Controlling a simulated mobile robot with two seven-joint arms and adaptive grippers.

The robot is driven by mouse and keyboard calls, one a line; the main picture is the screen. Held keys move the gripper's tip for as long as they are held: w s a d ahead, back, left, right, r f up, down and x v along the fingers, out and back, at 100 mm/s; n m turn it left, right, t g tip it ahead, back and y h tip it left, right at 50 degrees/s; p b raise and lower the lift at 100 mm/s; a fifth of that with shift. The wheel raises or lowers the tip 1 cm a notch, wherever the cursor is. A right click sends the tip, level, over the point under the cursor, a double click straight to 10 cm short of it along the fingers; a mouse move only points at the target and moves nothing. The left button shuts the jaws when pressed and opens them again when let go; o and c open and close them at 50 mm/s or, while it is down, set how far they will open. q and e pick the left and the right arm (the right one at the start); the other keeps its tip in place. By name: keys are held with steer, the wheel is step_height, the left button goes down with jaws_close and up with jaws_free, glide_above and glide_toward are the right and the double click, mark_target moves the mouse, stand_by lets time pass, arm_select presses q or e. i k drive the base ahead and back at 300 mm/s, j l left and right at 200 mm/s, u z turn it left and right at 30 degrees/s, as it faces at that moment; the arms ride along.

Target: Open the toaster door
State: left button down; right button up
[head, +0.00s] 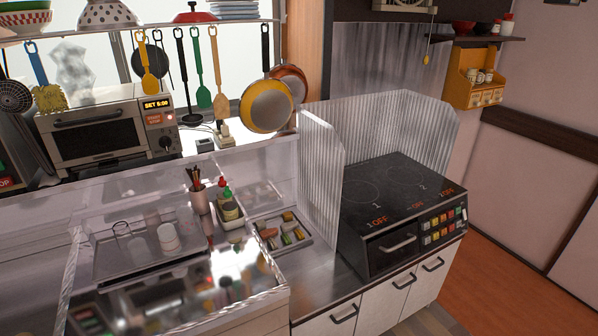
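The toaster (108,128) is a boxy silver toaster oven standing on the raised shelf at the back left. Its door (98,140) is a dark glass front panel and looks shut. The door's handle bar (88,119) runs across its top edge. To the right of the door is a control panel with a lit display reading "SET 5:00", an orange patch and a dark knob (165,143). Hanging utensils pass in front of the toaster's top. Neither of my grippers is in view.
Hanging utensils, including a yellow spatula (149,85), and pans (266,107) crowd the space above. Below the toaster are a clear-walled case (235,265), a tray with glasses (130,262) and a bottle holder. A stove (395,205) stands at right; floor shows beyond it.

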mark_target(70, 138)
steer(key=u, duration=1.3)
steer(key=j+z, duration=0.15)
steer(key=i+l, duration=0.05)
